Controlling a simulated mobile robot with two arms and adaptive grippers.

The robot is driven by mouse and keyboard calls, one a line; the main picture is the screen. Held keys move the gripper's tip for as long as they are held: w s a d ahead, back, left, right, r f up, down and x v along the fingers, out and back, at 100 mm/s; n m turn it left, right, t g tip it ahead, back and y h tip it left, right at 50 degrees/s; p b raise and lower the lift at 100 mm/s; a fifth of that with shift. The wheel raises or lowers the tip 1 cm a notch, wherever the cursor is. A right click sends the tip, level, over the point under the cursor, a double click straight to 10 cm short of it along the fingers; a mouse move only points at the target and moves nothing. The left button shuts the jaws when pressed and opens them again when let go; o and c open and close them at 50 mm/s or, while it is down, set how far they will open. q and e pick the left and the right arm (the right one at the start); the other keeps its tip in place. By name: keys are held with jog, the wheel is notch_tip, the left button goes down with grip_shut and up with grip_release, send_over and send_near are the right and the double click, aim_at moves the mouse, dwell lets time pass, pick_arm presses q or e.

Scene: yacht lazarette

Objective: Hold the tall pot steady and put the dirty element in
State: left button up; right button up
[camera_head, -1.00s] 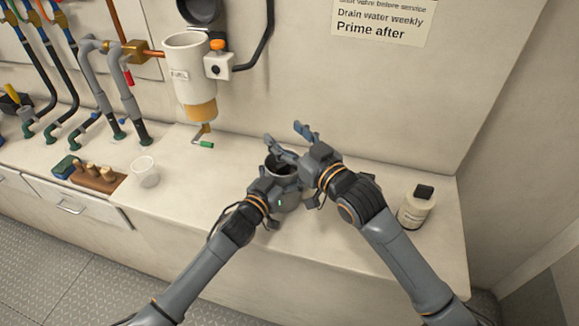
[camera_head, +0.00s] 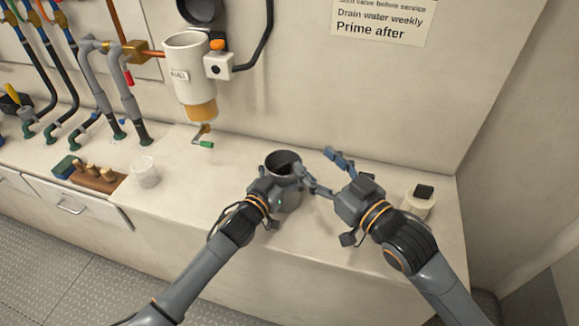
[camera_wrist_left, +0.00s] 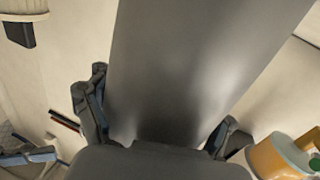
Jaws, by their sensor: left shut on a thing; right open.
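The tall grey pot (camera_head: 284,160) stands upright on the bench, its open mouth facing up. It fills the middle of the left wrist view (camera_wrist_left: 200,60). My left gripper (camera_head: 278,184) is shut on the pot's near side, with a finger on each side of it. The inside of the pot is dark; a blackish shape shows in it, likely the dirty element (camera_head: 284,169), but its outline is unclear. My right gripper (camera_head: 316,169) is open and empty, just right of the pot, with one finger close to its rim.
A clear cup (camera_head: 145,172) and a wooden block with pegs (camera_head: 97,178) are at the left. A filter housing (camera_head: 190,75) hangs on the wall. The bench behind the grippers is clear.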

pick_arm(q)
jog(key=o, duration=1.3)
